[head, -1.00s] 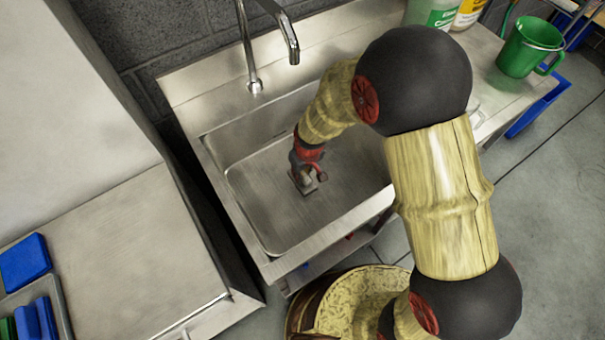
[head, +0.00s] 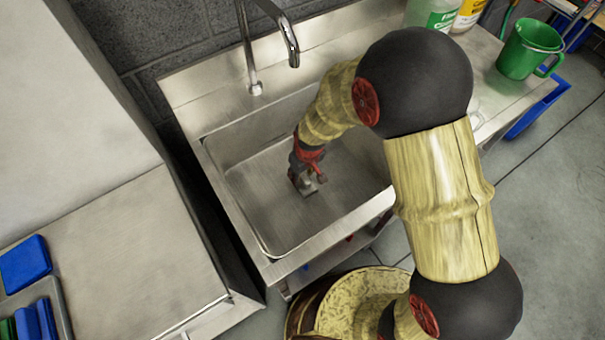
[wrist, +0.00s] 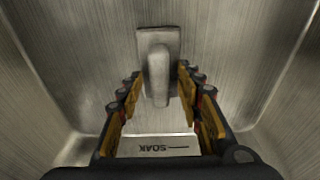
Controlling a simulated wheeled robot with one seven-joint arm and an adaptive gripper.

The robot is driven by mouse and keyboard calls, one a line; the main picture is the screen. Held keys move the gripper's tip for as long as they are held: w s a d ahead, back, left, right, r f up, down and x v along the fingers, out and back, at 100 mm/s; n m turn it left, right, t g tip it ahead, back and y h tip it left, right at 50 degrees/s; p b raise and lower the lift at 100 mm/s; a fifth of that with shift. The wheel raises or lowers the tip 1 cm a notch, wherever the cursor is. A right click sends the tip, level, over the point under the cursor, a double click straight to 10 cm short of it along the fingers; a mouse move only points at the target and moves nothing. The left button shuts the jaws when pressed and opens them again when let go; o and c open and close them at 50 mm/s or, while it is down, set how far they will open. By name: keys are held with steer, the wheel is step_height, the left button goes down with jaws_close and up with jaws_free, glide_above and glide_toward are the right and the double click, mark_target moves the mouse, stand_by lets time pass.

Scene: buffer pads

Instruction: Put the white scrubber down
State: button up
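The white scrubber (wrist: 145,42), a pale grey-white pad with a raised handle, is in the sink basin. It appears to rest on the metal, though contact is hard to confirm. My gripper (wrist: 159,72) is open around the scrubber's handle, with one finger on each side and a visible gap at both fingertips. In the head view my gripper (head: 312,178) reaches down into the sink, and the scrubber shows only as a small pale patch under it, mostly hidden by the fingers.
The steel sink (head: 262,228) has walls on all sides of my gripper. A tap (head: 292,48) hangs over its back edge. Dark "SOAK" lettering (wrist: 160,148) marks the sink. A green jug (head: 528,50) stands on the right counter. Blue pads (head: 25,263) lie at far left.

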step_height(320, 180, up, 12)
steer(key=s+d+p, duration=0.1)
steer(key=s+p, duration=0.1)
steer(key=p, duration=0.3)
step_height(320, 180, up, 9)
steer(key=m+t, duration=0.1)
glide_above(305, 179)
steer(key=d, duration=0.5)
steer(key=s+d+r+m+t, duration=0.1)
steer(key=s+d+r+m, duration=0.2)
steer(key=s+d+r, duration=0.5)
steer(key=s+d+r+m+t+h, duration=0.1)
steer(key=s+d+r+m+t, duration=0.1)
steer(key=s+d+r, duration=0.6)
step_height(305, 179, up, 4)
steer(key=shift+d+f+m, duration=0.1)
steer(key=shift+d+m, duration=0.3)
steer(key=shift+m, duration=0.3)
steer(key=shift+w, duration=0.1)
steer(key=shift+c, duration=1.2)
